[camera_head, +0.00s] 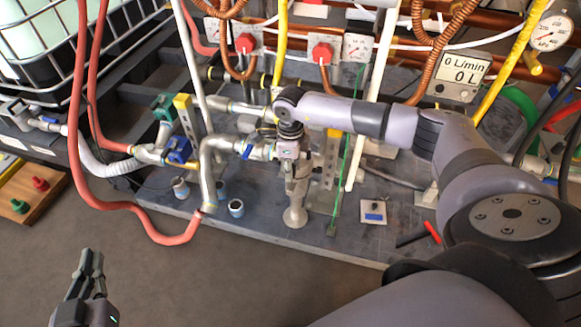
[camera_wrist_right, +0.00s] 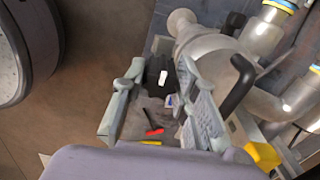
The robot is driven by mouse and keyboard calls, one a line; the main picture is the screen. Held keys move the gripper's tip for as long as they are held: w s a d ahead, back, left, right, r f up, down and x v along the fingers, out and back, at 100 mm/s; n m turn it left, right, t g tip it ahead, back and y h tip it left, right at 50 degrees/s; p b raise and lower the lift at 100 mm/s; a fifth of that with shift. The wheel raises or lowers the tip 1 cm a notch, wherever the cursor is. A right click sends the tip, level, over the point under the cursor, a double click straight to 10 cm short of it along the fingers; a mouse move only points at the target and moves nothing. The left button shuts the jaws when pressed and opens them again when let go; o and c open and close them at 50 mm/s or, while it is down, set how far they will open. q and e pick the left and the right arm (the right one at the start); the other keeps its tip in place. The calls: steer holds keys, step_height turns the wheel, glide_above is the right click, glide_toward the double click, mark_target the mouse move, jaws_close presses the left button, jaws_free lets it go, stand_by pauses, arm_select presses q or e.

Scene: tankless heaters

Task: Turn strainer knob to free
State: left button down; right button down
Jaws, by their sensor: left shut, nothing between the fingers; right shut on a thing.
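The strainer (camera_head: 293,170) is a grey metal fitting on the pipework, standing above a round-footed metal post on the dark platform. My right gripper (camera_head: 288,140) reaches it from above; its fingers are hard to make out in the head view. In the right wrist view my right gripper (camera_wrist_right: 162,82) has its two grey fingers on either side of a small black knob (camera_wrist_right: 153,72) with a white mark, shut on it. The knob is hidden in the head view. I cannot read which setting it points to. My left gripper (camera_head: 89,262) is shut and empty over the brown floor at the lower left.
A bent metal pipe (camera_head: 207,165) and a red hose (camera_head: 75,140) run left of the strainer. A yellow pipe (camera_head: 281,45), white pipes and red-knobbed gauges stand close behind. The floor in front is clear.

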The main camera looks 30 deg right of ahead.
steer(key=c, duration=1.2)
jaws_free()
steer(key=shift+c, duration=0.2)
step_height(320, 180, up, 12)
